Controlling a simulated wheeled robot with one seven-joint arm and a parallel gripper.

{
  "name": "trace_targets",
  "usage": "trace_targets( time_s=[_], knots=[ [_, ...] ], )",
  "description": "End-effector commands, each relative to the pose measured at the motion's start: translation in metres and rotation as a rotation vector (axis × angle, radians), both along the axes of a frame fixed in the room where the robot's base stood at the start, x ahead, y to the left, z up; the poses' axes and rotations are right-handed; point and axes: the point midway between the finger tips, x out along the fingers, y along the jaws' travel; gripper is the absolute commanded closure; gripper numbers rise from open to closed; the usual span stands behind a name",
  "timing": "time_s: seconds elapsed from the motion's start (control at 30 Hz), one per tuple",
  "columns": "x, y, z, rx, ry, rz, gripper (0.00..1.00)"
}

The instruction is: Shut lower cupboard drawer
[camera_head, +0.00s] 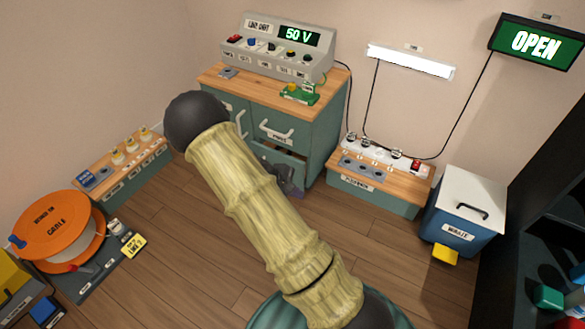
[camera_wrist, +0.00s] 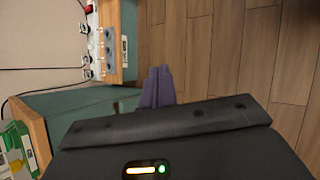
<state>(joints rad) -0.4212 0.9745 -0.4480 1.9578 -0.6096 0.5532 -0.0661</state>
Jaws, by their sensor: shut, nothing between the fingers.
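The green cupboard (camera_head: 323,140) with a wooden top stands against the back wall. Its upper drawer front (camera_head: 281,124) with a pale handle looks flush. Below it, the lower drawer area (camera_head: 291,158) shows a dark gap, but my arm and gripper hide most of it, so I cannot tell how far out the drawer is. My gripper (camera_head: 292,188) is low in front of the cupboard, shut and empty. In the wrist view, its purple-grey fingers (camera_wrist: 158,86) are together, close to the front edge of the cupboard's green side (camera_wrist: 75,103). I cannot tell whether they touch it.
A control box (camera_head: 277,50) showing 50 V stands on the cupboard. A low socket bench (camera_head: 375,180) and a blue waste bin (camera_head: 462,218) are to the right. An orange cable reel (camera_head: 58,228) and another low bench (camera_head: 125,170) are left. Wooden floor (camera_head: 175,240) is clear between.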

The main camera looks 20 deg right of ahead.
Motion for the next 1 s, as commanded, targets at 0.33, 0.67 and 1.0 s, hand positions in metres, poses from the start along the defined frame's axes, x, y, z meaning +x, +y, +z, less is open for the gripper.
trace_targets(
  time_s=[0.33, 0.67, 1.0],
  knots=[
    [-0.049, 0.041, 0.098, 0.336, -0.212, -0.306, 1.0],
    [-0.098, 0.074, 0.19, 0.578, -0.421, -0.523, 1.0],
    [-0.139, 0.091, 0.244, 0.703, -0.574, -0.647, 1.0]
  ],
)
